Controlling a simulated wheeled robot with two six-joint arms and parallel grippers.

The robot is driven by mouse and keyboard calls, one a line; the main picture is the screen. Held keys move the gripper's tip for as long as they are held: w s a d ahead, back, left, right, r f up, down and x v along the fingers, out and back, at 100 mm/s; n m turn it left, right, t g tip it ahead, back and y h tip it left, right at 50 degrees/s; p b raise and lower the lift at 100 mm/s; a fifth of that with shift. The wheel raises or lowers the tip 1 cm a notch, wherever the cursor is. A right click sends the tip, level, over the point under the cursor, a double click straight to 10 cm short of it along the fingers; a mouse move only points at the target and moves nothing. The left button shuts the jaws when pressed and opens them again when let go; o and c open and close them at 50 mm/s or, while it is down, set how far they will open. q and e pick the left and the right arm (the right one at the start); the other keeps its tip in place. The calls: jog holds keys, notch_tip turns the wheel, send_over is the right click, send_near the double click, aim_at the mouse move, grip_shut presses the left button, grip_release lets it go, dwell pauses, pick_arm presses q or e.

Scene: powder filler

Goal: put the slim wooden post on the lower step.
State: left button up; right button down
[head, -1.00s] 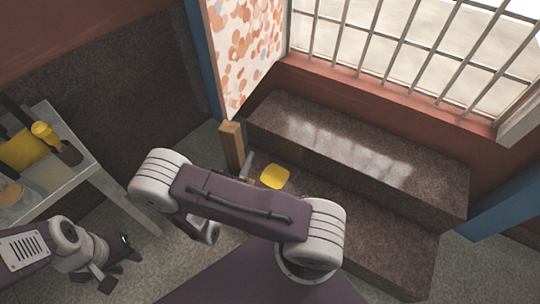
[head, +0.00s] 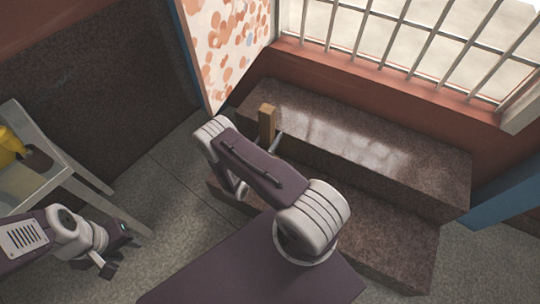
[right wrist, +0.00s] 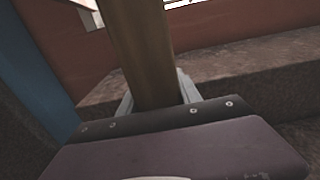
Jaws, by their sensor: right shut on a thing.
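The slim wooden post (head: 267,122) stands roughly upright in the head view, at the left end of the steps. Its lower part is hidden behind my right arm. In the right wrist view the post (right wrist: 143,50) runs up between the two pale fingers of my right gripper (right wrist: 157,92), which is shut on it. The lower step (head: 385,232) is a dark speckled stone slab in front of the upper step (head: 350,133); its left part is largely covered by my right arm. Whether the post touches a step is hidden. My left gripper (head: 119,257) is open and empty, at the lower left.
A pale table (head: 60,180) with yellow things (head: 10,147) stands at the left. A spotted panel (head: 228,45) and a barred window (head: 410,45) are behind the steps. The right part of the lower step is bare.

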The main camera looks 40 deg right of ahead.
notch_tip(320, 180, down, 7)
jog(key=b, duration=0.3)
jog(key=shift+r, duration=0.3)
jog(key=shift+f, duration=0.15)
jog(key=c, duration=0.8)
grip_release()
